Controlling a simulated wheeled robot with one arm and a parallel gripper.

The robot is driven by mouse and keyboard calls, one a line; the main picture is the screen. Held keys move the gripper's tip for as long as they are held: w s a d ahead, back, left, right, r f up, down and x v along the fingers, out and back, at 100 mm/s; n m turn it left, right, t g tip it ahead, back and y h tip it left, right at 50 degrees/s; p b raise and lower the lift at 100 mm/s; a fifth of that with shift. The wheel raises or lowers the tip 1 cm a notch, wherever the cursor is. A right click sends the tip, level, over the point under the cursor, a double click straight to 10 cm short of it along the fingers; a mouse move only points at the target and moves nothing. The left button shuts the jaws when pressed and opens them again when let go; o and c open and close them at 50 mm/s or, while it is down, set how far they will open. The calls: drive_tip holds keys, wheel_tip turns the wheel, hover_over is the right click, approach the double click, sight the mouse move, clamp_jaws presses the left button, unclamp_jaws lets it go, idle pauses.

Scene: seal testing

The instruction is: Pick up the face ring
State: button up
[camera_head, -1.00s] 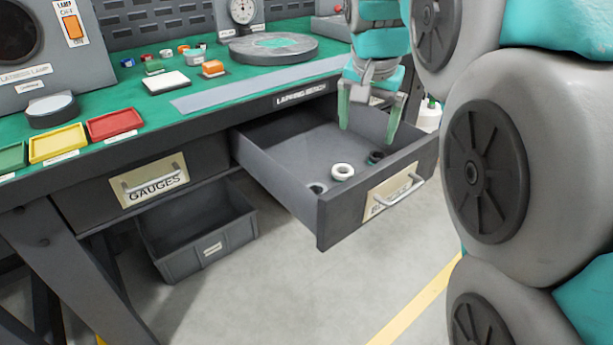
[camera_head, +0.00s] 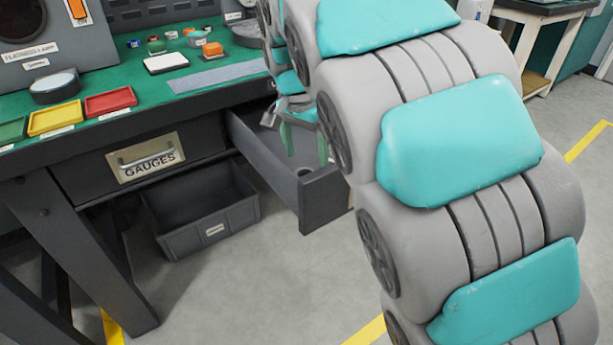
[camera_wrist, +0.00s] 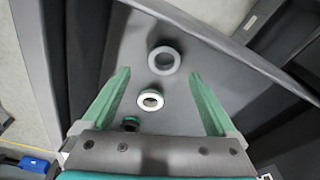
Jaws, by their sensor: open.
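The open drawer (camera_head: 309,200) holds several small rings. In the wrist view, a larger grey ring (camera_wrist: 164,60) lies farther off on the drawer floor, a smaller pale white ring (camera_wrist: 151,100) lies nearer, and a small dark ring with a green edge (camera_wrist: 131,123) lies nearest, close to my gripper's base. I cannot tell which one is the face ring. My gripper (camera_wrist: 160,74) is open and empty, its green fingers spread on either side of the rings. In the head view my gripper (camera_head: 306,159) reaches down into the drawer, and my arm hides much of it.
The drawer's walls stand around my fingers. The green-topped bench (camera_head: 205,100) carries a yellow tray (camera_head: 56,117), a red tray (camera_head: 110,102) and small parts. A shut GAUGES drawer (camera_head: 165,150) is at left. A grey bin (camera_head: 205,215) stands below.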

sight(305, 168)
drive_tip(key=f, duration=0.4)
drive_tip(key=shift+w+a+f, duration=0.15)
drive_tip(key=shift+w+f, duration=0.1)
drive_tip(key=shift+f, duration=0.15)
drive_tip(key=c, duration=1.5)
drive_tip(key=shift+o, duration=0.2)
drive_tip(key=shift+r, duration=0.1)
